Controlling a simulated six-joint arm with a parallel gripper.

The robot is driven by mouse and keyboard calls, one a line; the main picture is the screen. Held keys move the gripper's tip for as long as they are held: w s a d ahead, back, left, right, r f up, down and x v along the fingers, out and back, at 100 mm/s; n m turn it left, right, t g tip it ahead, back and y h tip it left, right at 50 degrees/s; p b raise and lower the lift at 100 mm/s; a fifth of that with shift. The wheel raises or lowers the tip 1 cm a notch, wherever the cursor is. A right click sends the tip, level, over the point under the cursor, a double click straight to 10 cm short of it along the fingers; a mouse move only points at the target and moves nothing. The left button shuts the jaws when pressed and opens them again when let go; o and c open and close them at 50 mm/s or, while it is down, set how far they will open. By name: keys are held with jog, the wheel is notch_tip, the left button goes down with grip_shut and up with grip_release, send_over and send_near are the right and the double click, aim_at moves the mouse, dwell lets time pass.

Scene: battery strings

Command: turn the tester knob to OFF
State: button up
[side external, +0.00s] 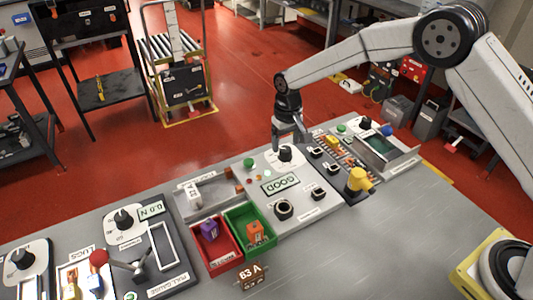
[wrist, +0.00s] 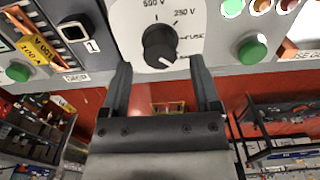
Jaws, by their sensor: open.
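The tester knob is a black round knob (wrist: 158,45) on a white dial plate (wrist: 128,22) in the wrist view. Its white pointer mark aims to the lower right, beside a partly hidden label. "500 V", "250 V" and "FUSE" are readable; I see no OFF mark. In the side external view the knob (side external: 285,154) sits on the grey tester panel with a "GOOD" display (side external: 281,183). My gripper (wrist: 160,63) is open and empty, its fingertips at either side of the knob's lower part in the wrist view. In the side view my gripper (side external: 289,138) hangs just above the knob; contact cannot be told.
A green button (wrist: 253,50) and small lamps (wrist: 260,6) lie right of the dial. A red bin (side external: 217,262) and a green bin (side external: 241,217) stand left of the panel. A yellow object (side external: 357,181) stands to its right. The front bench is mostly clear.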

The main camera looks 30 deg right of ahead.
jog(key=shift+f, duration=1.25)
jog(key=c, duration=1.1)
jog(key=shift+o, duration=0.2)
jog(key=shift+m, duration=2.9)
